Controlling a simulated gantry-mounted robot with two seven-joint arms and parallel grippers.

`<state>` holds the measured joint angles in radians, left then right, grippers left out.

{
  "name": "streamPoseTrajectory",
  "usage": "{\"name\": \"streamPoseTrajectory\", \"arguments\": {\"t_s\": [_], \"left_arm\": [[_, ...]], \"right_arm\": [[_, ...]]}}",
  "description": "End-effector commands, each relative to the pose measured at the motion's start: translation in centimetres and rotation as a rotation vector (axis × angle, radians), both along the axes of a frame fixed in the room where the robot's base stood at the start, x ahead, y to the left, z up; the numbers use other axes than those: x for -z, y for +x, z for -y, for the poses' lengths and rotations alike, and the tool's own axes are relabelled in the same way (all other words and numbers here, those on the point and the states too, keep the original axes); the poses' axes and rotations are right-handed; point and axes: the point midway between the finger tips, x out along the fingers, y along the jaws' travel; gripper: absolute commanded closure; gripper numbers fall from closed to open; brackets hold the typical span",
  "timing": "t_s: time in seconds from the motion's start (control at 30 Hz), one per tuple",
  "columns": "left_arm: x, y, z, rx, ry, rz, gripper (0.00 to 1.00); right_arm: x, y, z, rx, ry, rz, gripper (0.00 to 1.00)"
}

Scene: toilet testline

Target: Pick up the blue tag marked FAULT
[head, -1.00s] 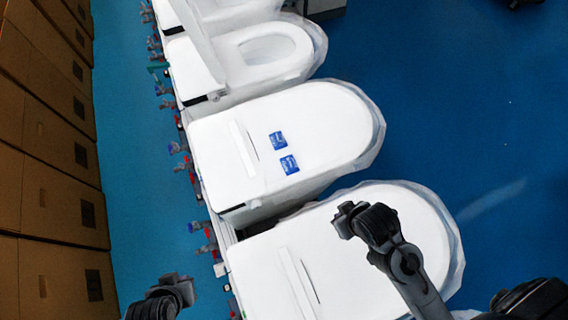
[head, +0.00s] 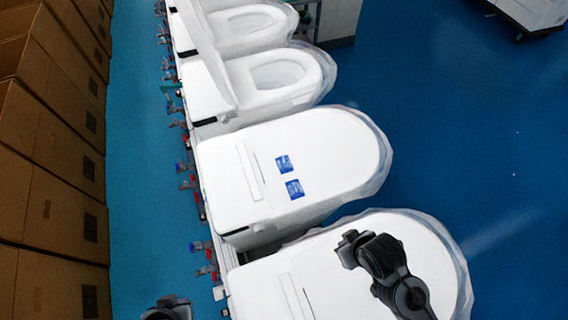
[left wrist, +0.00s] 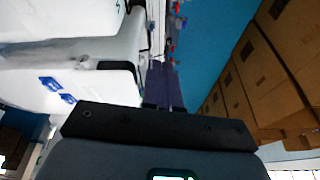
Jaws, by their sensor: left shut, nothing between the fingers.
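Two small blue tags lie flat on the closed white lid of a toilet (head: 330,140) in the middle of the head view. One tag (head: 284,164) lies farther up the picture, the other tag (head: 294,189) just below it. Their print is too small to read, so I cannot tell which says FAULT. Both tags also show at the left of the left wrist view (left wrist: 49,83) (left wrist: 68,99). My left gripper (head: 172,302) is at the bottom edge, well apart from the tags, shut and empty. My right gripper (head: 349,248) is over the nearer toilet; its jaws are unclear.
The nearer closed toilet (head: 320,265) lies below my right arm. Toilets with raised lids (head: 275,75) stand farther along the row. Stacked cardboard boxes (head: 50,200) line the left side. Small red and blue fittings (head: 195,246) run beside the row.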

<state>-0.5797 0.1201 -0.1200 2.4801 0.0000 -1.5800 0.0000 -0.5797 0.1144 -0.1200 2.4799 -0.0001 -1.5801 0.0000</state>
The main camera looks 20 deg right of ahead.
Motion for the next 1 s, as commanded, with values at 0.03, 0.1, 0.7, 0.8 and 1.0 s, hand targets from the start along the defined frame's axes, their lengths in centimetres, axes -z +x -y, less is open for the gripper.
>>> {"name": "streamPoseTrajectory", "arguments": {"t_s": [0.03, 0.1, 0.7, 0.8, 1.0], "left_arm": [[0.0, 0.0, 0.0, 0.0, 0.0, 0.0, 1.0], [0.0, 0.0, 0.0, 0.0, 0.0, 0.0, 1.0], [0.0, 0.0, 0.0, 0.0, 0.0, 0.0, 0.53], [0.0, 0.0, 0.0, 0.0, 0.0, 0.0, 0.37], [0.0, 0.0, 0.0, 0.0, 0.0, 0.0, 0.13]], "right_arm": [[0.0, 0.0, 0.0, 0.0, 0.0, 0.0, 1.0], [0.0, 0.0, 0.01, 0.0, 0.0, 0.0, 1.0], [0.02, -0.02, 0.24, -0.006, -0.009, 0.0, 1.0], [0.02, -0.02, 0.23, -0.006, -0.009, 0.0, 1.0], [0.02, -0.01, 0.15, -0.004, -0.007, 0.0, 1.0]]}}
